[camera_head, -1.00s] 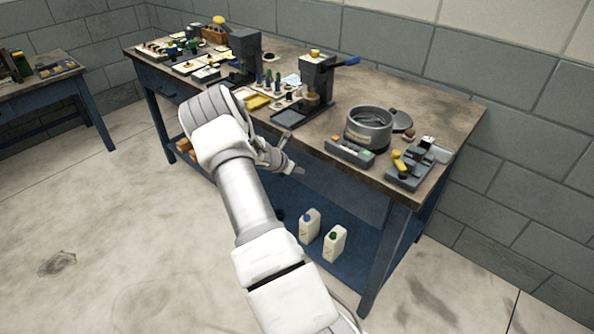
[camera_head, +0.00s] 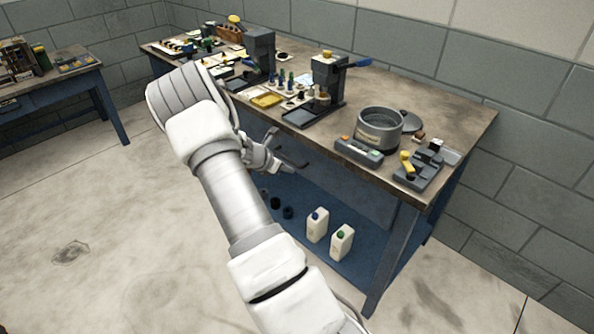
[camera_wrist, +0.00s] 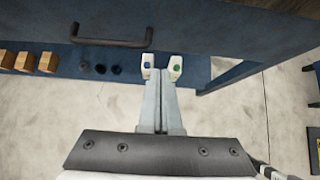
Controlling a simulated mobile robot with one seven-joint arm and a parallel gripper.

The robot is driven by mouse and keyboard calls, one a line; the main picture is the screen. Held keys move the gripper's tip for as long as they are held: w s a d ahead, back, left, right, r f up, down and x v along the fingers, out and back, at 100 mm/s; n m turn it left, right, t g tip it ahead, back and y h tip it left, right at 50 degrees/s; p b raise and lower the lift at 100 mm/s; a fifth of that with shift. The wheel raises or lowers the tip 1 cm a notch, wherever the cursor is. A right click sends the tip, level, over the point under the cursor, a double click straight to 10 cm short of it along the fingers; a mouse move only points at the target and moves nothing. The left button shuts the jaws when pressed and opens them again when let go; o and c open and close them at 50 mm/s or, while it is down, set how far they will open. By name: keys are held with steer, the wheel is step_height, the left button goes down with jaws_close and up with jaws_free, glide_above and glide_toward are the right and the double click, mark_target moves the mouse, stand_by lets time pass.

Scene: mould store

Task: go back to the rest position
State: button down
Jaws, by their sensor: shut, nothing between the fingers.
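My gripper (camera_head: 288,171) is in front of the long workbench (camera_head: 458,128), just off its front edge and below the level of the top. In the wrist view my gripper (camera_wrist: 162,128) has its two fingers together with nothing between them. The fingers point toward the lower shelf, where two white bottles stand. In the head view my arm crosses the middle of the picture and hides part of the bench front.
A drawer handle (camera_wrist: 112,42) is close ahead. Bottles with a blue cap (camera_head: 317,226) and a green cap (camera_head: 341,243) stand on the lower shelf (camera_head: 290,240). Wooden blocks (camera_wrist: 27,61) lie there too. A grey pot (camera_head: 379,130) stands on top. The floor at left is clear.

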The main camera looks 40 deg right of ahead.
steer(key=shift+v, duration=1)
steer(key=s+a+r+m+t+y+p, duration=0.1)
steer(key=s+a+r+m, duration=0.1)
steer(key=a+r+m, duration=0.35)
steer(key=s+a+r+m+y, duration=0.2)
steer(key=a+r, duration=0.4)
steer(key=r, duration=0.4)
steer(key=s+a+r+m+t+y+p, duration=0.1)
steer(key=s+a+r+m, duration=0.25)
steer(key=a+r, duration=0.3)
steer(key=s+a+r+m+t+y+p, duration=0.1)
steer(key=s+a+r+m+y, duration=0.1)
steer(key=s+a+r, duration=0.3)
steer(key=s+a+r+m+t+y+p, duration=0.1)
steer(key=s+a+r+m, duration=0.4)
steer(key=s+a, duration=0.7)
steer(key=shift+a+r+t+y, duration=0.2)
steer(key=shift+a+t+y, duration=0.15)
steer(key=shift+t+y, duration=0.45)
steer(key=shift+d+m, duration=0.25)
steer(key=shift+m, duration=0.05)
